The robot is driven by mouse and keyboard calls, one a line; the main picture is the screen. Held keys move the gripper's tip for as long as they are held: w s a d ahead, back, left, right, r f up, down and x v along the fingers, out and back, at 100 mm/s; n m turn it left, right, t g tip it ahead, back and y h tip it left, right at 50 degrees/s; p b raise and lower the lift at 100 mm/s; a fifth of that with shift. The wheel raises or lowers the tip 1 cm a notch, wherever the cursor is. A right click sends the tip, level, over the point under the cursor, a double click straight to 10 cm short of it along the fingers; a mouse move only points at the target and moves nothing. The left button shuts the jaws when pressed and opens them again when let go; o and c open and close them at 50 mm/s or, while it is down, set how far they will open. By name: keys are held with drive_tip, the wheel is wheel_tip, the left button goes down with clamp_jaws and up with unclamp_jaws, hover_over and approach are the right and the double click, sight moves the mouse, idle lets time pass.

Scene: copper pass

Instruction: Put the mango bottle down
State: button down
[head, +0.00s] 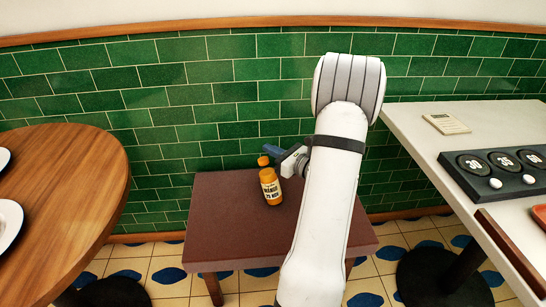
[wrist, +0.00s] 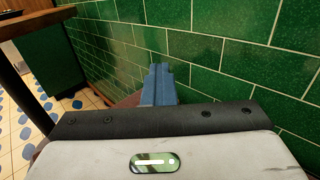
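The bottle does not show in the wrist view. The cap and body are uncovered in the head view; I cannot tell whether a finger touches the cap.
A green tiled wall (head: 230,90) runs close behind the brown table. A round wooden table (head: 70,190) with white plates is at the left. A pale counter (head: 415,120) with a dark numbered panel (head: 500,172) is at the right. Bare brown tabletop lies around the bottle.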

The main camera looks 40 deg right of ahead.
drive_tip(key=shift+r+p, duration=0.35)
drive_tip(key=shift+r, duration=1.3)
drive_tip(key=c, duration=2.1)
unclamp_jaws()
drive_tip(key=o, duration=1.7)
drive_tip(key=shift+c, duration=0.2)
